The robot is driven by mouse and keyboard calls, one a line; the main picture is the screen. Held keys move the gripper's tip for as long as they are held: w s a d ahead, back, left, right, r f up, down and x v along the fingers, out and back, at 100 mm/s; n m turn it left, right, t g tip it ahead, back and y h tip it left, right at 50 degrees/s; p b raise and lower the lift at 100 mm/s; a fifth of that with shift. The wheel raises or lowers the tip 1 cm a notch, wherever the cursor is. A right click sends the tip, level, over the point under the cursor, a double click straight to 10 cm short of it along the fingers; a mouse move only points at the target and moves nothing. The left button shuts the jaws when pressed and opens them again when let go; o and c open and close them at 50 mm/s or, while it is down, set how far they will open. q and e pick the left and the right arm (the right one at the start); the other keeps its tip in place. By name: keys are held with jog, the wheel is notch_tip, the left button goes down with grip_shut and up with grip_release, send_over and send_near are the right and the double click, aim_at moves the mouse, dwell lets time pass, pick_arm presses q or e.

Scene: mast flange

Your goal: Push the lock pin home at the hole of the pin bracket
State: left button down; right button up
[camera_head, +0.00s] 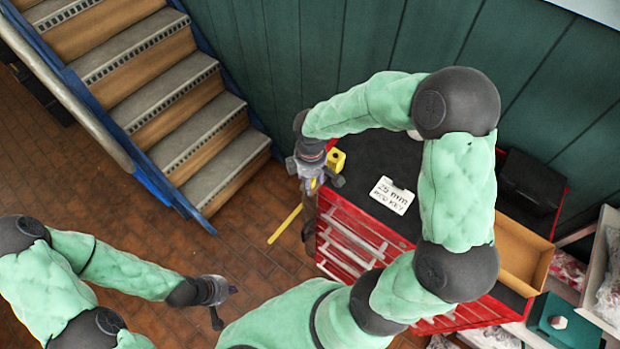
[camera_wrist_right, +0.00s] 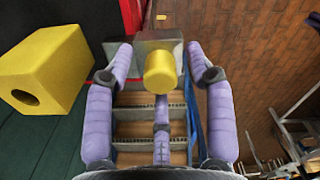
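My right gripper (camera_head: 314,180) is at the left end of the red cabinet in the head view. In the right wrist view its fingers (camera_wrist_right: 160,70) stand apart around a short yellow cylinder (camera_wrist_right: 160,74), which looks like the lock pin. Gaps show on both sides of the cylinder. A grey block (camera_wrist_right: 148,46) sits behind it, between the fingertips; whether they touch it is unclear. A yellow block with a round dark hole (camera_wrist_right: 62,62) is at the left; it also shows in the head view (camera_head: 336,159). My left gripper (camera_head: 225,302) is open and empty over the floor.
The red cabinet (camera_head: 350,245) has a black top with a white card (camera_head: 391,195). A cardboard tray (camera_head: 522,252) and black case (camera_head: 530,183) are at the right. Stairs (camera_head: 190,110) rise at the left.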

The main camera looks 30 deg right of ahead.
jog(key=shift+r, duration=0.1)
notch_tip(320, 180, up, 12)
dwell(0.5)
dwell(0.5)
